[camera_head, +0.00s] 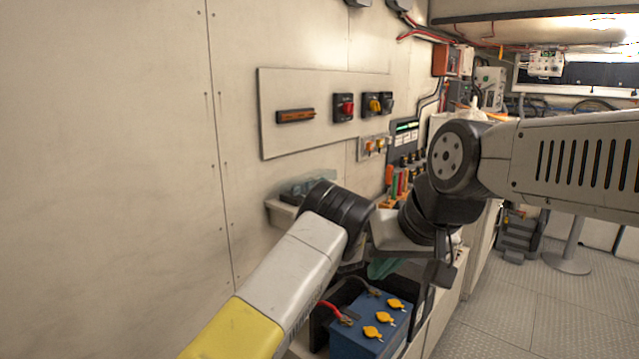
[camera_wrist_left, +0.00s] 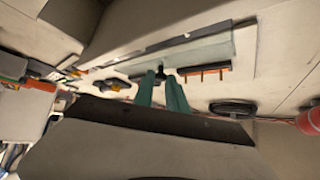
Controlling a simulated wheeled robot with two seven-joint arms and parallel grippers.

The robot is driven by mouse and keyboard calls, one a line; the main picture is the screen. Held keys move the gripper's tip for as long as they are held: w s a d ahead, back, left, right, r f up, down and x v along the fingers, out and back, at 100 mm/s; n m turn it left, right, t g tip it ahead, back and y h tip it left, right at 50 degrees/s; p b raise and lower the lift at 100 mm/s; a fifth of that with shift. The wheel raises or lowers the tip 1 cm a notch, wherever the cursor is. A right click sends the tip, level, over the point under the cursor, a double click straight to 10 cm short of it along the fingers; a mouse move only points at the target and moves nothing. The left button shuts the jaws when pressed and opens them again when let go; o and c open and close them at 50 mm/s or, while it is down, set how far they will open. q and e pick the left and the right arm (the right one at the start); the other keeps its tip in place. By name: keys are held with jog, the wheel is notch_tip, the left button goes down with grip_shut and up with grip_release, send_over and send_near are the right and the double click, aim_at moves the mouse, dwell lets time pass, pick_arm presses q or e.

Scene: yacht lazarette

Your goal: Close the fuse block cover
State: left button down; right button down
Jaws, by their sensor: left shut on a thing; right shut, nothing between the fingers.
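In the left wrist view, a pale green see-through strip, which looks like the fuse block cover (camera_wrist_left: 207,50), runs across the upper middle. A dark block with orange pegs, which looks like the fuse block (camera_wrist_left: 208,76), shows beside it. My left gripper (camera_wrist_left: 161,76) has its teal fingers at the strip's edge, shut on a small dark part there. In the head view my left wrist hides those fingers. My right gripper (camera_head: 384,268) is shut and empty above a blue battery.
Red (camera_head: 344,107) and yellow (camera_head: 371,104) switches sit on the wall panel. The blue battery (camera_head: 364,327) with yellow caps stands below my right gripper. A beige ledge (camera_head: 281,212) juts out beside my left wrist.

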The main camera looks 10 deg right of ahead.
pick_arm(q)
jog(key=shift+w+a+f+m+t+h, duration=0.1)
jog(key=shift+a+f+m+t+h, duration=0.05)
jog(key=shift+f+m+t+h, duration=0.3)
jog(key=shift+w+a+f+m+t+h, duration=0.15)
jog(key=shift+f+m+t+h, duration=0.2)
jog(key=shift+f+m, duration=0.2)
jog(key=shift+s+f, duration=0.1)
jog(key=c, duration=1.6)
grip_release()
jog(key=shift+d, duration=0.1)
